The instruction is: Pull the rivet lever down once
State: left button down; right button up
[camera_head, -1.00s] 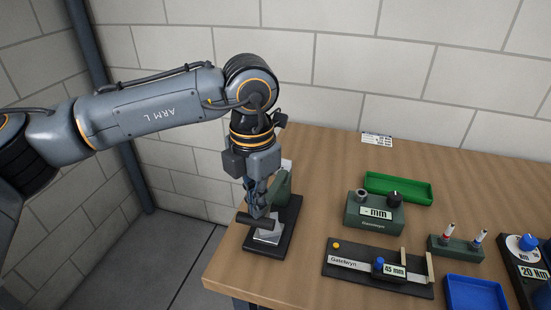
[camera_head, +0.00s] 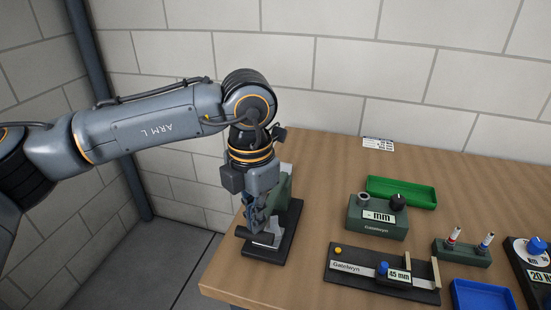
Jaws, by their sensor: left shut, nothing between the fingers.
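The rivet press stands at the table's left end, with a green body (camera_head: 284,187) on a dark base plate (camera_head: 289,236). Its lever ends in a dark bar (camera_head: 246,233), which sits low over the front of the base. A pale metal plate (camera_head: 268,240) shows beneath it. My left gripper (camera_head: 254,224) points down onto the bar. Its fingers are shut with nothing between them, and their tips are at or touching the bar; exact contact is hard to tell. The gripper hides part of the lever. My right gripper is not in view.
To the right are a green gauge box (camera_head: 377,217), a green tray (camera_head: 402,190), a black length gauge (camera_head: 383,277), a small holder (camera_head: 461,252) with two pins and a blue tray (camera_head: 480,294). Bare table lies between the press and these. A wall stands behind.

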pick_arm(q)
jog(key=w+d+r+p, duration=0.1)
jog(key=w+r+p, duration=0.3)
jog(key=r+p, duration=0.3)
jog(key=w+d+r+p, duration=0.1)
jog(key=w+r+p, duration=0.3)
jog(key=r+p, duration=0.4)
jog(key=shift+d+r, duration=0.3)
jog(key=shift+r, duration=1.9)
jog(key=shift+s+f, duration=0.1)
